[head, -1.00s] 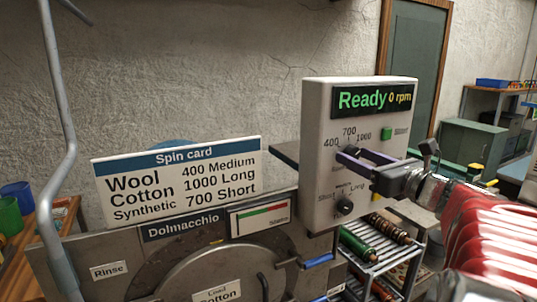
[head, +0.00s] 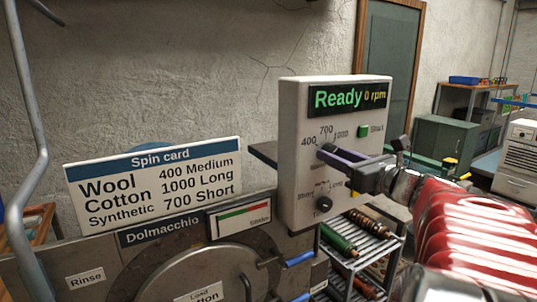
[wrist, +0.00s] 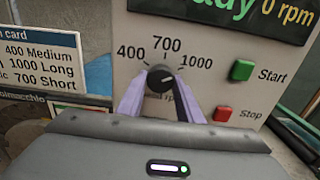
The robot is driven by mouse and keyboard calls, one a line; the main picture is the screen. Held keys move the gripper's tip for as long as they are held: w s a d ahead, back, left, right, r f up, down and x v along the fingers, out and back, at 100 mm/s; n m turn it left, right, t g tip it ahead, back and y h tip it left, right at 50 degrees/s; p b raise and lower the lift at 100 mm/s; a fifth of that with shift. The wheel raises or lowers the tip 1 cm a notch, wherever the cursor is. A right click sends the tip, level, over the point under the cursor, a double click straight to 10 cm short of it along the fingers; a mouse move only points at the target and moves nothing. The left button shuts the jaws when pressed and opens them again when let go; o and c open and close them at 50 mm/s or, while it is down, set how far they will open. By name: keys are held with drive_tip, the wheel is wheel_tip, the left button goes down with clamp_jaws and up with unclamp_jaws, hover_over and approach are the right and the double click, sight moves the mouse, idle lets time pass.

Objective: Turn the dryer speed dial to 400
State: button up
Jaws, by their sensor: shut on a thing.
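The speed dial (wrist: 160,77) is a small dark round knob on the light grey control panel (head: 298,180). Labels 400, 700 and 1000 fan out above it. A small pale mark on the knob seems to lie toward its right side, on the 1000 side; its exact pointing is hard to read. My gripper (head: 328,152) is at the panel, its purple fingers on either side of the dial and shut on it. In the head view the fingers mostly hide the dial. The display (head: 348,97) reads "Ready 0 rpm".
A green Start button (wrist: 242,70) and a red Stop button (wrist: 223,113) sit right of the dial. A second dark knob (head: 323,205) is lower on the panel. The spin card (head: 155,180) stands left, reading Wool 400 Medium, Cotton 1000 Long, Synthetic 700 Short.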

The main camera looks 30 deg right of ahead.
drive_tip(key=shift+n, duration=0.4)
drive_tip(key=n, duration=2.3)
drive_tip(key=shift+n, duration=0.3)
drive_tip(key=o, duration=1)
drive_tip(key=shift+d+r, duration=0.1)
